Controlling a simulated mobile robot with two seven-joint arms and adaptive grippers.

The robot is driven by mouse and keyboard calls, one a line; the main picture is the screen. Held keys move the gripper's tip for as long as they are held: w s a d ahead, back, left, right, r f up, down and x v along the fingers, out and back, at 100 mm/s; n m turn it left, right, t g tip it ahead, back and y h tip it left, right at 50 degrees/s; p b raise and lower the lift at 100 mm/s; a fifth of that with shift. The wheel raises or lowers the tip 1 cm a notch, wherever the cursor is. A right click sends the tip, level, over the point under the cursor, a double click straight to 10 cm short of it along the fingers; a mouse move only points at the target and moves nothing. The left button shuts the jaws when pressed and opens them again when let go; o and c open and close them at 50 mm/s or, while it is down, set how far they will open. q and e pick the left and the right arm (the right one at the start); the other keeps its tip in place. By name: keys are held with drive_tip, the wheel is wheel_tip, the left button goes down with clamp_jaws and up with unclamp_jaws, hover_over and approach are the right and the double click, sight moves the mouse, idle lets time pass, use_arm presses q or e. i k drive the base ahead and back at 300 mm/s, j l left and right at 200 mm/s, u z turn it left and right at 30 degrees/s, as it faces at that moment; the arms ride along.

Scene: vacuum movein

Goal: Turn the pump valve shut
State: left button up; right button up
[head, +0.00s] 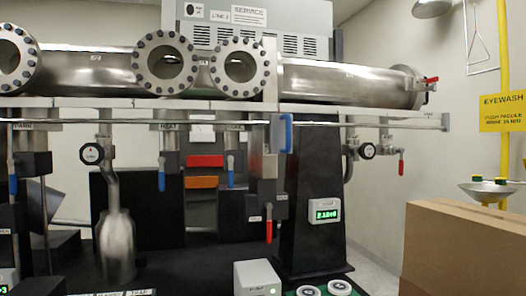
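Several lever valves hang below the steel vacuum pipe in the head view. Blue-handled levers hang down at the left (13,184), under the HEAT label (161,180) and right of the red and orange blocks (230,170). A red lever (268,230) hangs from a grey valve body (264,165) near the middle, with a blue piece (287,133) at its upper right. Another red lever (401,167) hangs at the right, beside a round gauge (367,151). I cannot read which one is labelled pump. Neither of my grippers shows.
The steel pipe (340,82) with bolted flanges spans the back. A black column (316,240) carries a green-lit display (325,212). A white box (257,277) stands at the front. A cardboard box (465,250) fills the lower right, before a yellow eyewash post (505,60).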

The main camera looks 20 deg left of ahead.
sight(367, 150)
drive_tip(key=i+l+u, duration=0.15)
drive_tip(key=l, duration=0.2)
drive_tip(key=i+l+u, duration=0.2)
drive_tip(key=l, duration=0.15)
drive_tip(key=i+l+u, duration=0.15)
drive_tip(key=l, duration=0.25)
drive_tip(key=i+l+u, duration=0.15)
drive_tip(key=l, duration=0.25)
drive_tip(key=k, duration=0.05)
